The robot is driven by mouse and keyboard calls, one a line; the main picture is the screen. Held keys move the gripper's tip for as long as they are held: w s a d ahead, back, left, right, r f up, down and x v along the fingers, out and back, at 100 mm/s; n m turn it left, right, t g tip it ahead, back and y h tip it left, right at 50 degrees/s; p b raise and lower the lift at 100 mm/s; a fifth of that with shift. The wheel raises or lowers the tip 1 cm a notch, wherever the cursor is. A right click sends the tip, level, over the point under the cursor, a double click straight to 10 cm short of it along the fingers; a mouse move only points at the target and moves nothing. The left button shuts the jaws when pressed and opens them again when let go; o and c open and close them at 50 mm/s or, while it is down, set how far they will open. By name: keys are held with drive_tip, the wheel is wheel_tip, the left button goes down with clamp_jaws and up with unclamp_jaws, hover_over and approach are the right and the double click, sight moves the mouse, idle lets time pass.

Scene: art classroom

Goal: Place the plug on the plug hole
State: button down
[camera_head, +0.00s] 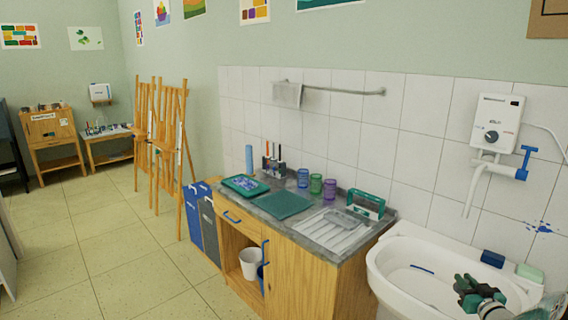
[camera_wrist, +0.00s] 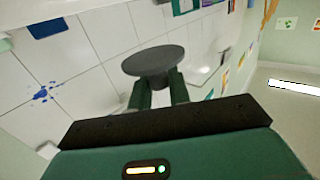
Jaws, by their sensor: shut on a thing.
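The plug (camera_wrist: 153,60) is a dark grey round disc, held at the tips of my gripper (camera_wrist: 159,92) in the wrist view. The two green fingers are shut on it from below its disc in that picture. In the head view my gripper (camera_head: 468,291) is over the right part of the white basin (camera_head: 385,262). The plug is too small to make out clearly there. The plug hole is not visible in either view. A short blue mark (camera_head: 422,269) lies on the inner basin wall.
A blue block (camera_head: 492,259) and a pale green block (camera_head: 529,272) sit on the basin's back rim. A white water heater (camera_head: 497,122) with a pipe and blue tap hangs above. A wooden counter with a metal drainer (camera_head: 340,232) adjoins the basin's left.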

drive_tip(key=w+a+f+n+y, duration=0.1)
drive_tip(key=w+a+f, duration=0.15)
drive_tip(key=a, duration=0.45)
drive_tip(key=w+a+f+y, duration=0.1)
drive_tip(key=w+a+f, duration=0.15)
drive_tip(key=a, duration=0.55)
drive_tip(key=s+a+f, duration=0.2)
drive_tip(key=a+f, duration=0.1)
drive_tip(key=a, duration=0.6)
drive_tip(key=s+a+f, duration=0.3)
drive_tip(key=a+f, duration=0.1)
drive_tip(key=a, duration=0.6)
drive_tip(key=s+a+f, duration=0.2)
drive_tip(key=a+f, duration=0.1)
drive_tip(key=a, duration=0.6)
drive_tip(key=shift+s+a+f, duration=0.25)
drive_tip(key=shift+s+f, duration=0.15)
drive_tip(key=shift+d, duration=0.1)
